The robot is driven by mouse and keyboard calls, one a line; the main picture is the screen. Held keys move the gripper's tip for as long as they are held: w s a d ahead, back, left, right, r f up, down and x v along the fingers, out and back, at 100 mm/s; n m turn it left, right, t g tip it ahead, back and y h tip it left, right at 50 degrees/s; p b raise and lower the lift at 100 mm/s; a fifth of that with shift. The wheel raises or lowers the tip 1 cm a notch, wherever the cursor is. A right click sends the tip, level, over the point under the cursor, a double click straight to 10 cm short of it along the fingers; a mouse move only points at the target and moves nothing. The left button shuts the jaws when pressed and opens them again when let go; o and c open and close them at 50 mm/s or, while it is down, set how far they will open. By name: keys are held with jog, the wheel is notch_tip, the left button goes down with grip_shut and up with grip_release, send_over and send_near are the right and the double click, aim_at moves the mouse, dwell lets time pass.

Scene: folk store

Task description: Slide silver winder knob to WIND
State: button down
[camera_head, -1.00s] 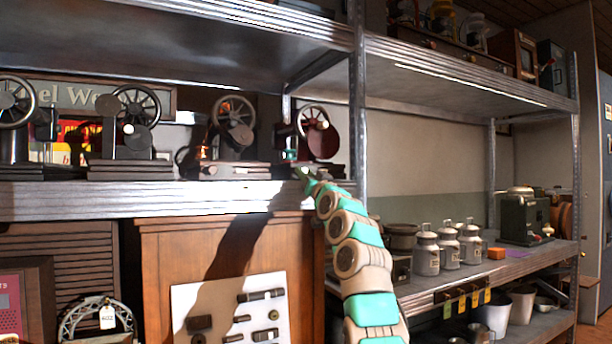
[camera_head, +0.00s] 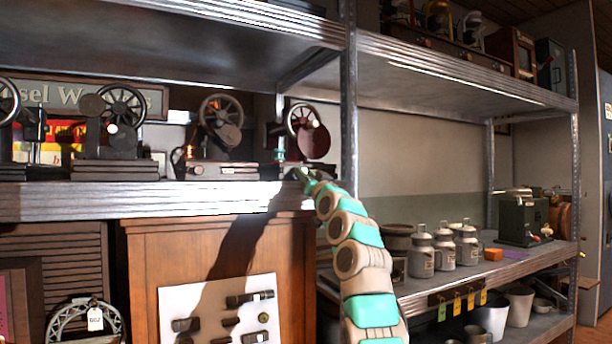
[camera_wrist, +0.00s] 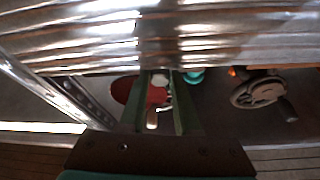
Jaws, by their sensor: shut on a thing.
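The red machine (camera_head: 312,145) with a spoked wheel and a pale handle stands on the upper shelf, beside the metal post. My gripper (camera_head: 300,173) is at the shelf's front edge, just below the machine's base. In the wrist view, which looks inverted, the two green fingers of my gripper (camera_wrist: 163,77) close around a small silver knob (camera_wrist: 160,80). The red wheel housing (camera_wrist: 124,90) and the pale handle (camera_wrist: 152,119) show behind the fingers. The WIND marking cannot be made out. The knob is hidden or too small in the head view.
The shelf edge (camera_head: 130,201) runs close by my gripper, and the upright post (camera_head: 349,110) stands right of it. A dark wheeled machine (camera_head: 218,140) is left of the red one. A teal part (camera_wrist: 193,76) sits near the fingers. Metal canisters (camera_head: 444,250) stand lower right.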

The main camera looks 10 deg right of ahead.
jog(key=shift+d, duration=0.25)
jog(key=c, duration=0.6)
grip_release()
jog(key=shift+b+v, duration=2)
jog(key=shift+v, duration=1.9)
